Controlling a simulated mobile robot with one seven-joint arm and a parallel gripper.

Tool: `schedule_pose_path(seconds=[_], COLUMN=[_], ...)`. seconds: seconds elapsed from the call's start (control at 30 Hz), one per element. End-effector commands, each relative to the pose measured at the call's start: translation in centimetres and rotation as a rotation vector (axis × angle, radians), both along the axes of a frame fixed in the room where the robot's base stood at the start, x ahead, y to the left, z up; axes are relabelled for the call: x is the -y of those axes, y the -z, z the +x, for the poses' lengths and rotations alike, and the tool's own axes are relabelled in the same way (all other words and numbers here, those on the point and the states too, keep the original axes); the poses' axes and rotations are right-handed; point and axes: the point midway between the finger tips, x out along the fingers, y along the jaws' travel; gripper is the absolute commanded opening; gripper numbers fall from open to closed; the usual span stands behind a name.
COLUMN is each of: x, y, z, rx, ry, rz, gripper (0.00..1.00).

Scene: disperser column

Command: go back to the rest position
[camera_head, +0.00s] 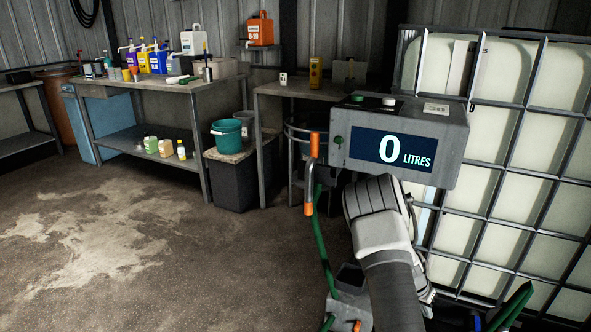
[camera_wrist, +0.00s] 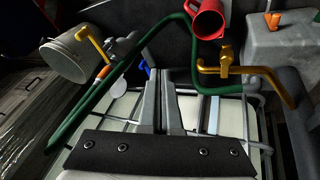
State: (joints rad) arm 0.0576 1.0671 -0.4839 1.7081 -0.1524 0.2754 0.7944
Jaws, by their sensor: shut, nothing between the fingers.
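My gripper (camera_wrist: 161,85) shows in the wrist view with its two grey fingers together and nothing between them. It is above white panels and metal bars. In the head view my arm rises from the bottom, in front of the disperser column's grey display box (camera_head: 400,140), which reads 0 LITRES. The fingers are hidden in that view. A green hose (camera_head: 322,240) with an orange-ended metal spout hangs left of my arm. In the wrist view a green hose (camera_wrist: 115,80) runs around the fingers on the left and above.
A caged white tank (camera_head: 480,190) stands close on the right. In the wrist view, a red cup (camera_wrist: 209,18), a yellow pipe (camera_wrist: 228,69) and a pale bucket (camera_wrist: 68,57) surround the gripper. A workbench (camera_head: 165,87) with bottles stands behind. The floor on the left is clear.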

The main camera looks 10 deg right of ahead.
Motion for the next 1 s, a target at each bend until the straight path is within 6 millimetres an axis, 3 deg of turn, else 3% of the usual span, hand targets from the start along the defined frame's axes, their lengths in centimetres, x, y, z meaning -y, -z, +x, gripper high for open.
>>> schedule_pose_path(seconds=[0.1, 0.47, 0.77, 1.0], x=[-2.4, -10.0, -16.3, -21.0], y=[-4.4, -16.2, -25.1, -31.0], z=[0.9, 0.7, -2.3, -6.4], rx=[0.030, 0.094, 0.143, 0.176], ry=[-0.022, -0.151, -0.316, -0.479], rz=[0.048, 0.180, 0.262, 0.298], gripper=[0.00, 0.00, 0.00, 0.00])
